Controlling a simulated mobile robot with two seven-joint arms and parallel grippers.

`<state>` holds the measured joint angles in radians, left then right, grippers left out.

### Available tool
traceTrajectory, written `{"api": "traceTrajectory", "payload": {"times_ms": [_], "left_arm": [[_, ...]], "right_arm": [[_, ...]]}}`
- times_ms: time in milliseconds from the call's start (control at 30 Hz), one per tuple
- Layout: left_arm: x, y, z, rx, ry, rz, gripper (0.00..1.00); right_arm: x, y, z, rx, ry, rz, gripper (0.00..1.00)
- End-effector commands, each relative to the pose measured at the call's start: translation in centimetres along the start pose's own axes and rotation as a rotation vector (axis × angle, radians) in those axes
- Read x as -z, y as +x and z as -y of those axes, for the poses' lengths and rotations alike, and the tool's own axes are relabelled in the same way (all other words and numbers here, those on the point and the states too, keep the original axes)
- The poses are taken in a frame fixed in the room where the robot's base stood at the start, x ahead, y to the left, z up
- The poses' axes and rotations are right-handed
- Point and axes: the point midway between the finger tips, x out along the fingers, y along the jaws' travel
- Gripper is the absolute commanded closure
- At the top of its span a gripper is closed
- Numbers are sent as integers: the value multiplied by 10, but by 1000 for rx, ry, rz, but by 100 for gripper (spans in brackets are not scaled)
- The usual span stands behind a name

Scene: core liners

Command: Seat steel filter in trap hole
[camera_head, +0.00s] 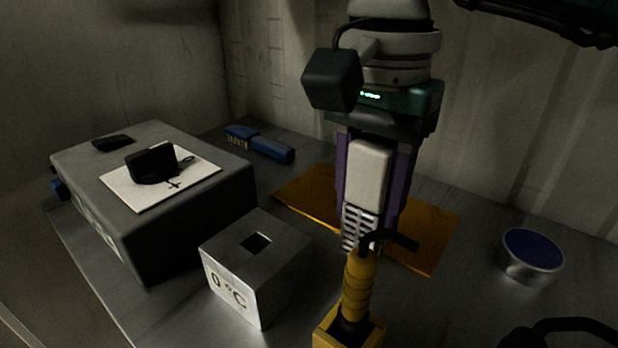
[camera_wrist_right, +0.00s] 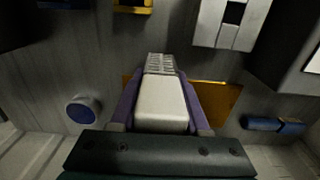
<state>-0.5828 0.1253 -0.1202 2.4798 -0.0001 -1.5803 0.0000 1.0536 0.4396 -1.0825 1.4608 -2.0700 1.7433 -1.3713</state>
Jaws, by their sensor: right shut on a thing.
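My right gripper (camera_head: 367,218) comes down from the top in the head view and points at the table. Its purple fingers are shut on the steel filter (camera_head: 366,175), a pale block with a slotted grey metal end. The filter also shows between the fingers in the wrist view (camera_wrist_right: 161,105). Its slotted end hangs over the orange mat in the head view; its exact height is unclear. A grey block marked 0 °C (camera_head: 234,290), with a dark square trap hole (camera_head: 257,244) in its top, stands left of the gripper, apart from the filter. My left gripper is not in view.
A yellow-handled tool (camera_head: 358,290) with a black hook stands in front of the filter. The orange mat (camera_head: 300,188) lies behind. A large grey box (camera_head: 195,215) stands left, a blue-topped tin (camera_head: 532,255) right, and a blue object (camera_head: 262,143) at the back.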

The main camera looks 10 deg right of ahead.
Motion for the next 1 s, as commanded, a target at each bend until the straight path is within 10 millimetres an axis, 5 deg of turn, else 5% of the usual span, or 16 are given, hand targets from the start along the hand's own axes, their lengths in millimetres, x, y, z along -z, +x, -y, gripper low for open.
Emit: {"api": "traceTrajectory", "payload": {"times_ms": [200, 567, 600, 833, 1000], "left_arm": [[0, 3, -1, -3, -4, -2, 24], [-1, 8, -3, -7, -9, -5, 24], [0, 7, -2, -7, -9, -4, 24], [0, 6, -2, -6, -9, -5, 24], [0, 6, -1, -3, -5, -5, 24]], "right_arm": [[-1, 33, 0, -2, 0, 2, 100], [0, 37, 0, -1, -1, 0, 100], [0, 37, 0, -1, -1, 0, 52], [0, 36, 0, -1, 0, 0, 26], [0, 36, 0, -1, 0, 0, 24]]}}
